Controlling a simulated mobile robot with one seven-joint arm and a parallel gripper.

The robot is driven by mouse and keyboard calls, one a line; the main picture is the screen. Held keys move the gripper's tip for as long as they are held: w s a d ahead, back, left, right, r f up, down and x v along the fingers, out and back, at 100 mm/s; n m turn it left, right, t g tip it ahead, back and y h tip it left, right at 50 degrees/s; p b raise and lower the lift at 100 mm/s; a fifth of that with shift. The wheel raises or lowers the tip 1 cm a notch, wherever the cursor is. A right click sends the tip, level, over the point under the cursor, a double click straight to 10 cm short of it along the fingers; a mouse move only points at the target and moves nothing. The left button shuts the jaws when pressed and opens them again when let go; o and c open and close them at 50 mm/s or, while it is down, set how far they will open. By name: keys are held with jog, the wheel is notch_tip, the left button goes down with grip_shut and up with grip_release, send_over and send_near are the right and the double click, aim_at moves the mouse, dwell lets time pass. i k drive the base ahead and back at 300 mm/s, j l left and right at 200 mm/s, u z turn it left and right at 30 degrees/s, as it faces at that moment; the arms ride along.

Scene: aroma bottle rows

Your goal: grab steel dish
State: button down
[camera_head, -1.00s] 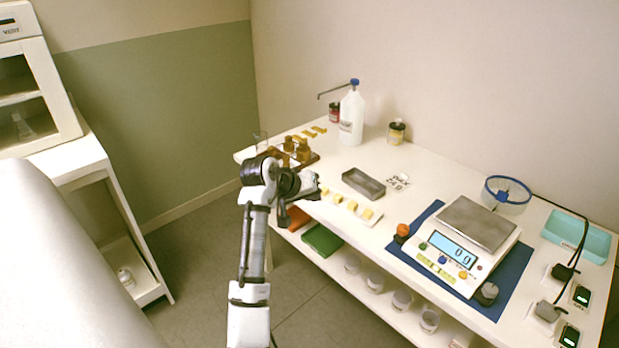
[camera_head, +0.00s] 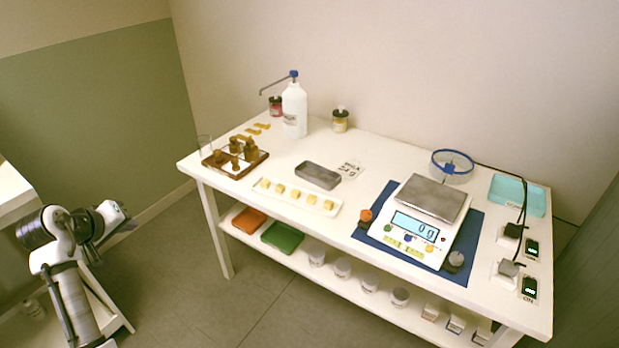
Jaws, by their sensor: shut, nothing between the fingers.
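The steel dish (camera_head: 317,176) is a shallow grey rectangular tray. It rests on the white table behind a white strip with several yellow pieces. It looks empty, and nothing covers it. My gripper (camera_head: 122,216) is at the lower left, off the table's left end and well apart from the dish. It is shut and holds nothing; its fingertips show only small.
The white table (camera_head: 290,224) has a brown bottle rack (camera_head: 262,157) left of the dish and a scale (camera_head: 425,215) on a blue mat to the right. A white pump bottle (camera_head: 294,110) stands behind. A paper label (camera_head: 350,169) lies beside the dish.

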aim_at(327, 179)
jog(key=i+l, duration=0.15)
jog(key=i, duration=0.2)
jog(key=i+l+u, duration=0.1)
jog(key=i, duration=0.25)
jog(key=i+l+u, duration=0.1)
jog(key=i, duration=0.3)
